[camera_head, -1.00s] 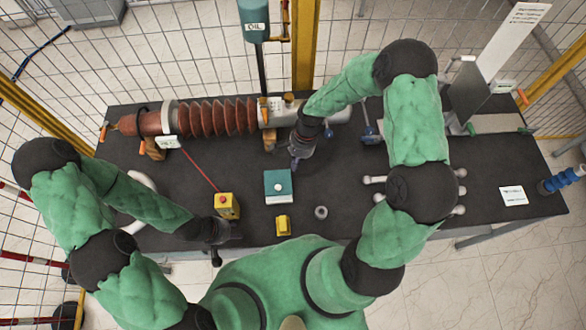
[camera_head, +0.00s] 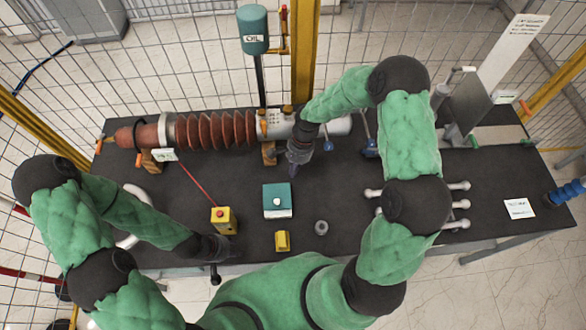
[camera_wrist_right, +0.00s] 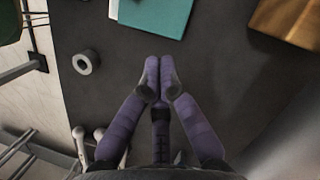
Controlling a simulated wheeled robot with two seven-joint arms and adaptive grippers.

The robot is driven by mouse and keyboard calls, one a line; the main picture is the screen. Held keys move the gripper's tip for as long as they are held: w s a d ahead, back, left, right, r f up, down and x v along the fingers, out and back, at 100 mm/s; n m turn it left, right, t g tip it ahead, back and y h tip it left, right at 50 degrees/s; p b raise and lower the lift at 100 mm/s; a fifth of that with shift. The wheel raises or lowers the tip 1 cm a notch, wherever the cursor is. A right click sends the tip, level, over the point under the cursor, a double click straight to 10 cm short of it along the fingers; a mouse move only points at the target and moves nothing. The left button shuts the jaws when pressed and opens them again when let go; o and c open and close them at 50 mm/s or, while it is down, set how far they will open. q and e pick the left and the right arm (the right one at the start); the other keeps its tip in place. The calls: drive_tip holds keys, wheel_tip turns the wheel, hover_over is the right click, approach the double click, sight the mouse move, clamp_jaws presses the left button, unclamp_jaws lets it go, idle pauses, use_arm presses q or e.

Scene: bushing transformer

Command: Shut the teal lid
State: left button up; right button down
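A small box with a teal lid (camera_head: 277,196) and a white round knob on top stands on the dark table near its front middle. The lid looks flat, but I cannot tell whether it is fully shut. Part of the teal piece (camera_wrist_right: 158,14) shows at the top of the right wrist view. My right gripper (camera_head: 293,172) is just behind the box, pointing down and apart from it. In the right wrist view its purple fingers (camera_wrist_right: 159,68) are together with nothing between them. My left gripper (camera_head: 215,272) is at the table's front edge, left of the box; its fingers are unclear.
A yellow box with a red button (camera_head: 223,220) stands left of the teal box. A yellow block (camera_head: 283,241) and a grey ring (camera_head: 321,228) lie in front. A ribbed brown bushing (camera_head: 215,130) lies along the back. White-ended rods (camera_head: 458,186) lie to the right.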

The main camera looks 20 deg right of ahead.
sight(281, 206)
use_arm(q)
drive_tip(key=shift+r, duration=0.25)
use_arm(e)
drive_tip(key=x, duration=0.6)
drive_tip(key=shift+s+a+f, duration=0.1)
drive_tip(key=shift+f, duration=0.2)
use_arm(q)
drive_tip(key=shift+r+p, duration=0.3)
drive_tip(key=shift+p, duration=0.2)
use_arm(e)
drive_tip(key=shift+s+a+f, duration=0.1)
drive_tip(key=shift+s+a, duration=0.15)
drive_tip(key=shift+a, duration=0.25)
drive_tip(key=shift+s+a, duration=0.3)
drive_tip(key=shift+a, duration=0.25)
use_arm(q)
drive_tip(key=shift+r, duration=0.1)
use_arm(e)
drive_tip(key=shift+s+a+f, duration=0.2)
drive_tip(key=shift+s+a, duration=0.15)
drive_tip(key=shift+a, duration=0.3)
use_arm(q)
drive_tip(key=shift+f+b, duration=0.3)
drive_tip(key=shift+f, duration=0.1)
use_arm(e)
drive_tip(key=shift+s+a, duration=0.2)
drive_tip(key=shift+s, duration=0.55)
drive_tip(key=shift+s+a, duration=0.25)
drive_tip(key=shift+s, duration=0.55)
